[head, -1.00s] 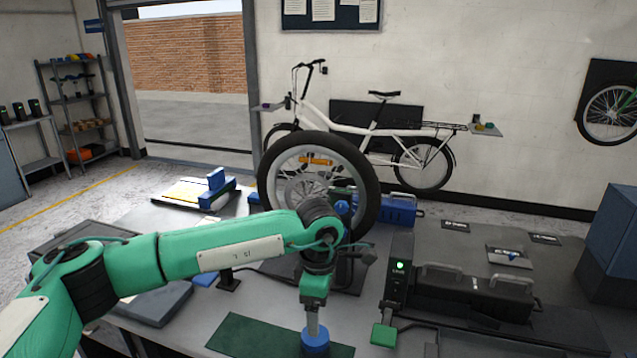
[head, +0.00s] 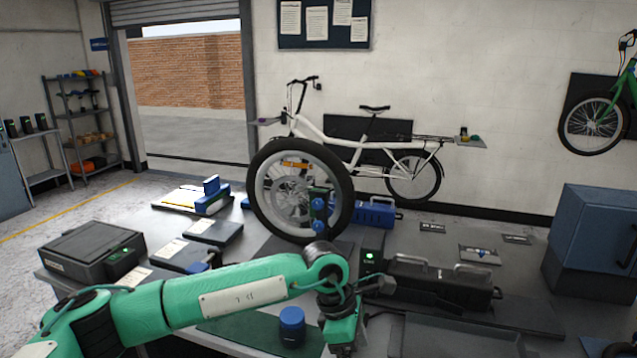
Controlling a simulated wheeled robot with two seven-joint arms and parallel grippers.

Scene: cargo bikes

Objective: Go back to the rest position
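My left arm reaches in from the lower left, its green links crossing in front of the bench. My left gripper (head: 342,342) points down at the bottom edge of the head view, just right of a blue round-topped piece (head: 292,322). The blue piece stands on a dark green mat (head: 240,328), and a gap shows between it and the gripper. The gripper's fingertips are hidden or cut off, so its opening does not show. I cannot make out my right gripper in the head view.
A spoked wheel (head: 265,215) stands upright on the bench behind my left arm. A dark case with handles (head: 430,285) lies to the right, beside a unit with a green light (head: 370,262). Dark boxes (head: 90,250) are at left. A blue cabinet (head: 610,240) stands at far right.

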